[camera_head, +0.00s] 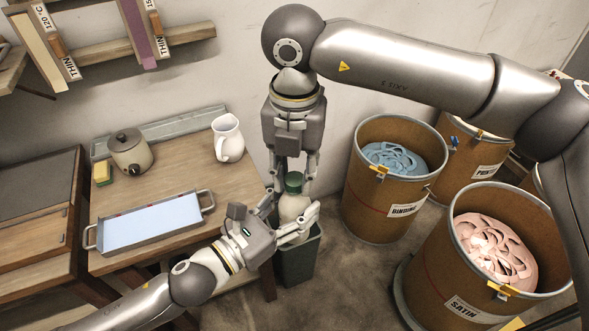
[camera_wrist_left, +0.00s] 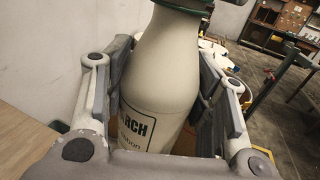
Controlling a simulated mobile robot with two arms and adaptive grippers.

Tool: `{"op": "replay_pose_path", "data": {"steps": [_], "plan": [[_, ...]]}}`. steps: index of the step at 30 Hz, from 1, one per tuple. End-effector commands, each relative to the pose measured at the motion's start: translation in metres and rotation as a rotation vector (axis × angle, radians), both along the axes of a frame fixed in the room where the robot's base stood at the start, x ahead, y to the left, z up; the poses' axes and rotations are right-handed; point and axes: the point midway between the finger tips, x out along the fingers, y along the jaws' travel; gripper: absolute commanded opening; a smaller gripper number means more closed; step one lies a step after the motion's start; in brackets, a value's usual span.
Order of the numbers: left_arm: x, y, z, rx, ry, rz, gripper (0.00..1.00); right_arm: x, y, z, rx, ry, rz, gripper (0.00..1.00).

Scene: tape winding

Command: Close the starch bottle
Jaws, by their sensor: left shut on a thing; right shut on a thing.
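The starch bottle (camera_head: 291,207) is cream-white with a green cap (camera_head: 294,182) and stands upright in the air beside the table's right edge. My left gripper (camera_head: 292,218) is shut around the bottle's body from the lower left. In the left wrist view the bottle (camera_wrist_left: 163,80) fills the space between the fingers, its label partly hidden, and the green cap (camera_wrist_left: 185,6) shows at the top edge. My right gripper (camera_head: 294,178) points down from above and is shut on the cap, which sits at the bottle's top. Whether the cap is fully seated cannot be told.
A dark bin (camera_head: 298,256) stands below the bottle. The table (camera_head: 180,190) holds a metal tray (camera_head: 152,222) of pale blue liquid, a lidded pot (camera_head: 130,152), a sponge (camera_head: 102,173) and a white pitcher (camera_head: 228,138). Labelled drums (camera_head: 390,200) stand to the right.

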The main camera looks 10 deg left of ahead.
Motion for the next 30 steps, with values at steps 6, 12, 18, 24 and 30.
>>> {"op": "replay_pose_path", "data": {"steps": [6, 12, 18, 24, 30], "plan": [[-0.0013, -0.0010, -0.0002, 0.000, 0.000, -0.004, 0.00, 0.0015, -0.0004, 0.0007, 0.001, -0.006, -0.368, 0.22], [-0.0013, -0.0010, -0.0002, 0.000, 0.000, -0.004, 0.00, 0.0016, -0.0005, 0.0008, 0.003, -0.006, -0.706, 0.22], [-0.0012, -0.0010, -0.0002, 0.000, 0.000, -0.004, 0.00, 0.0014, -0.0010, 0.0003, 0.003, -0.007, -1.044, 0.22], [-0.0012, -0.0010, -0.0002, 0.000, 0.000, -0.003, 0.00, 0.0015, -0.0010, 0.0003, 0.004, -0.007, -1.304, 0.22], [-0.0011, -0.0009, -0.0003, 0.000, 0.000, -0.003, 0.00, 0.0015, -0.0011, 0.0002, 0.004, -0.007, -1.295, 0.37]]}}
